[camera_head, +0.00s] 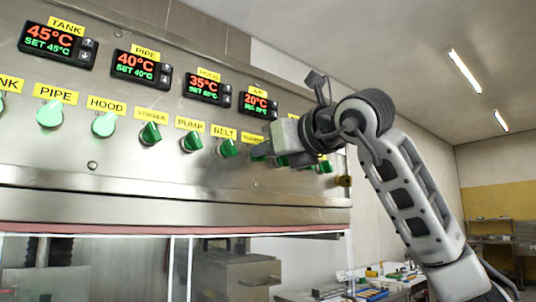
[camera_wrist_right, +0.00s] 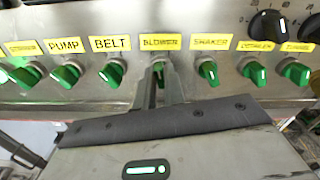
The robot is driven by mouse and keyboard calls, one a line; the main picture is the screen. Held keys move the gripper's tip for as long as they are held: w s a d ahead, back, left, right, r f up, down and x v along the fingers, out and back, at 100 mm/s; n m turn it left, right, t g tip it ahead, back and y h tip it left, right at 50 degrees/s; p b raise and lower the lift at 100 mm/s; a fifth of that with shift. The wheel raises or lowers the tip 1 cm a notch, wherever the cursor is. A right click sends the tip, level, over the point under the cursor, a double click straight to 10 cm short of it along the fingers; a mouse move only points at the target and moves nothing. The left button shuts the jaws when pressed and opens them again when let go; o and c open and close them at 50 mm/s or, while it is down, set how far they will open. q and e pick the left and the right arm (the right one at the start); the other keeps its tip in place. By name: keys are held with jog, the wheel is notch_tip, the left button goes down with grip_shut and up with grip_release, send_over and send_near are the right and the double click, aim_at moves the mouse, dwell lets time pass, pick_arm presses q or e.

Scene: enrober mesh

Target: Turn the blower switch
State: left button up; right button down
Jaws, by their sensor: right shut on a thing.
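The blower switch (camera_wrist_right: 158,68) is a green knob under the yellow BLOWER label (camera_wrist_right: 160,42) on the steel control panel. In the right wrist view my right gripper (camera_wrist_right: 158,83) reaches up to it, with its two narrow fingers shut on the knob's sides. The fingers cover part of the knob, so its exact angle is hard to read. In the head view my right gripper (camera_head: 262,152) is against the panel and hides the blower switch. My left gripper is not in view.
The belt switch (camera_wrist_right: 113,72) and shaker switch (camera_wrist_right: 208,72) are close on either side. Several more labelled green knobs share the row. Temperature displays (camera_head: 133,67) sit above the knobs in the head view. A cluttered table (camera_head: 385,282) stands behind at the lower right.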

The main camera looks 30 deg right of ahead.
pick_arm(q)
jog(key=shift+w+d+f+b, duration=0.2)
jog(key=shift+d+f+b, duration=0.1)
jog(key=shift+b, duration=0.75)
pick_arm(e)
jog(key=shift+d+m, duration=0.15)
jog(key=shift+m, duration=4.05)
jog(key=c, duration=1.5)
grip_release()
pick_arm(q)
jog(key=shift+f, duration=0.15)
